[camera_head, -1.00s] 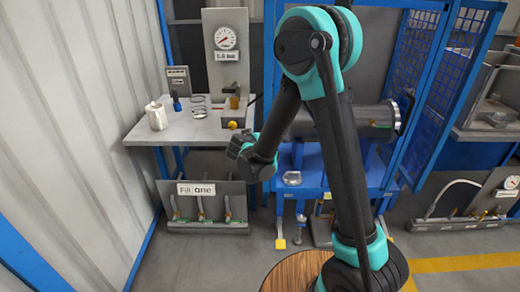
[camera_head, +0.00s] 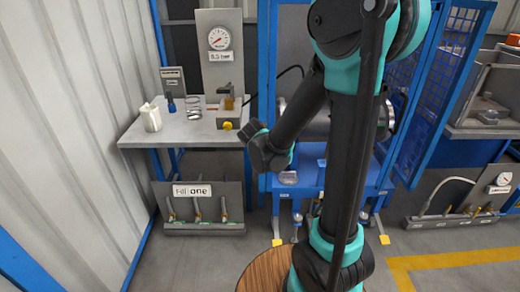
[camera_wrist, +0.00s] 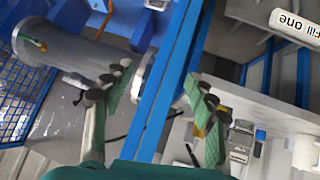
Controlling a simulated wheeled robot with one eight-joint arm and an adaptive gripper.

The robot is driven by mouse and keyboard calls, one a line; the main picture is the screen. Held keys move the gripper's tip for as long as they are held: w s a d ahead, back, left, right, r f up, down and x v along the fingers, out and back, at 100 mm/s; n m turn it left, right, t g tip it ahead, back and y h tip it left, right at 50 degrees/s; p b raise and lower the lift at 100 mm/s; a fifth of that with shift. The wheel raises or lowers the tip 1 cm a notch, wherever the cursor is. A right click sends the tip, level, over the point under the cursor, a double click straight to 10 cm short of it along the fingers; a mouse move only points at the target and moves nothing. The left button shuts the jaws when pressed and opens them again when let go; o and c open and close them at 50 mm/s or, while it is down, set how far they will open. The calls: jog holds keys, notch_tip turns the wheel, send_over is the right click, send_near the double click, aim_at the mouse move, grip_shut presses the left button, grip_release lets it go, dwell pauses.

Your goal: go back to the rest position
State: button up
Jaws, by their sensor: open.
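My gripper shows in the wrist view (camera_wrist: 158,100) with its two green-padded fingers spread wide and nothing between them. In the head view my arm rises on the right of centre and bends down to the left. Its wrist end (camera_head: 268,155) hangs in front of the blue stand, right of the grey work table (camera_head: 185,130). The fingertips are hidden or too small to make out there. The flanged shell (camera_head: 305,118), a grey cylinder, lies on the blue stand (camera_head: 325,172), partly hidden behind my arm. It also shows in the wrist view (camera_wrist: 75,52), at the left.
The table carries a white jug (camera_head: 151,117), a spring (camera_head: 193,107), a blue-based item (camera_head: 171,103) and a gauge panel (camera_head: 219,50). A "Fill one" panel (camera_head: 198,207) stands below.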

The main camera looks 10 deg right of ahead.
jog(key=shift+s, duration=0.15)
jog(key=s+d+f+g+y, duration=0.1)
jog(key=s+d+f+g, duration=0.1)
jog(key=s, duration=0.9)
jog(key=s+d+f+n+g+y, duration=0.1)
jog(key=s+d+f+g+y, duration=0.1)
jog(key=s, duration=0.9)
jog(key=shift+s+d+f+n+g+y, duration=0.3)
jog(key=shift+d+f, duration=0.3)
jog(key=shift+d, duration=0.45)
